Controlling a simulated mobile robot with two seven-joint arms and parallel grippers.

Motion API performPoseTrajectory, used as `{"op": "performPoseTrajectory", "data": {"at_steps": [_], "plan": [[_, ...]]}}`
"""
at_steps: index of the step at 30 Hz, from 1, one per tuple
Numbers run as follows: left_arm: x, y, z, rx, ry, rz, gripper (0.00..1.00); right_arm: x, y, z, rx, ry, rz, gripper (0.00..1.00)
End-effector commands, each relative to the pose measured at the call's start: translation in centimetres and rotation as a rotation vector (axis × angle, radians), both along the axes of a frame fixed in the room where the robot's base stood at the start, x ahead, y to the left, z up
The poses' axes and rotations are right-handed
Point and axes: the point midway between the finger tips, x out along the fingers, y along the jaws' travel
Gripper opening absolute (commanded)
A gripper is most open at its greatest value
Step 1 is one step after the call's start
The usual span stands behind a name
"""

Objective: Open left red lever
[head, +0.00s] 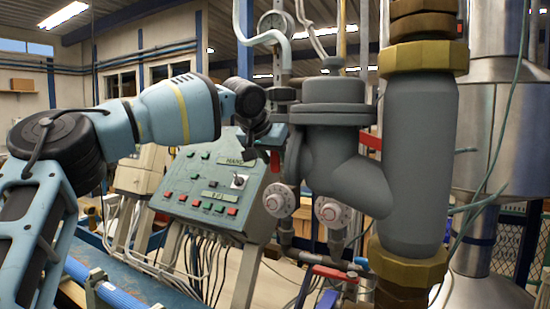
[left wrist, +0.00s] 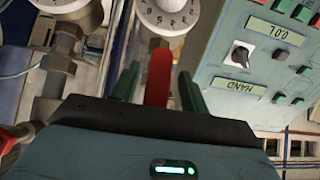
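The left red lever (head: 275,161) hangs in the head view just above the left white dial and right of the control panel. In the left wrist view, the red lever (left wrist: 158,76) stands between the two green fingers of my left gripper (left wrist: 157,88). A narrow gap shows on each side of it, so the fingers are around the lever but do not appear to press on it. In the head view my left gripper (head: 262,140) is at the lever, partly hidden by its own wrist. My right gripper is not in view.
The control panel (head: 215,187) with buttons stands close left of the lever. White dials (head: 278,200) (head: 332,212) sit below it. A thick grey valve body (head: 335,130) and pipe (head: 418,160) block the right side. Another red handle (head: 335,273) is lower down.

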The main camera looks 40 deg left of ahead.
Motion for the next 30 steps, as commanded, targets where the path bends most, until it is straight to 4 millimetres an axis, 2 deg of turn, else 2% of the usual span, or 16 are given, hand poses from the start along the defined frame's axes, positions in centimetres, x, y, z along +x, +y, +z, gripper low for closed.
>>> {"op": "performPoseTrajectory", "data": {"at_steps": [8, 21, 30], "plan": [[-0.3, -0.1, 0.4, -0.004, -0.003, 0.0, 0.45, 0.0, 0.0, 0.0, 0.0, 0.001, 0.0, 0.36], [-4.5, -1.3, 4.8, -0.002, -0.004, 0.0, 0.45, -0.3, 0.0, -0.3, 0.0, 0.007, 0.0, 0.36], [-5.4, -1.5, 5.6, -0.001, -0.001, 0.0, 0.45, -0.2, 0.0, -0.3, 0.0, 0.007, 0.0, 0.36]]}}
